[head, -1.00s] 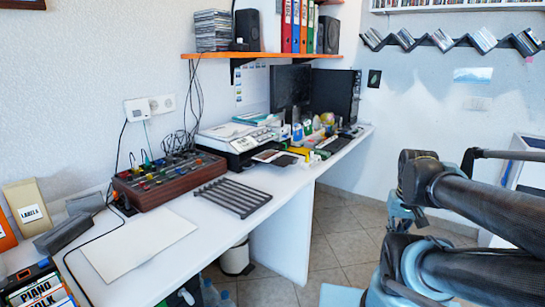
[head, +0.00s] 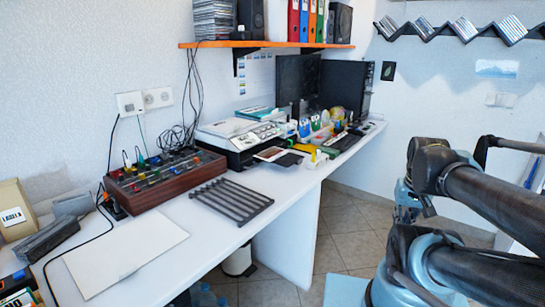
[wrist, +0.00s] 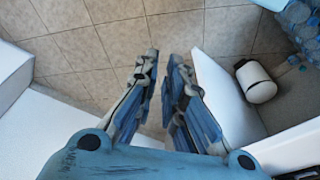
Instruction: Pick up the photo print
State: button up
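A small flat print with a brown picture (head: 270,153) lies on the white desk in front of the printer, beside a dark flat piece. It looks like the photo print, but it is too small to be sure. My gripper (wrist: 163,62) shows in the wrist view, pointing over the tiled floor. Its two fingers are apart with floor visible between them, and nothing is held. The print does not show in the wrist view. In the head view my arm is at the right, away from the desk, and the fingers cannot be made out.
The long white desk (head: 215,222) holds a printer (head: 240,138), a knobbed mixer box (head: 165,178), a dark slatted rack (head: 232,200) and a pale sheet (head: 125,255). An orange shelf (head: 265,44) hangs above. A white bin (wrist: 256,82) stands on the floor near the desk panel.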

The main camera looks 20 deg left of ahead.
jog(key=w+a+r+m+y, duration=0.1)
jog(key=w+a+r, duration=0.5)
jog(key=w+r, duration=0.2)
notch_tip(320, 180, up, 11)
jog(key=m+y, duration=0.4)
send_over(276, 157)
jog(key=s+d, duration=0.3)
jog(key=d, duration=0.5)
jog(key=x, duration=1.7)
jog(key=shift+s+a, duration=0.1)
jog(key=shift+s, duration=0.3)
grip_shut()
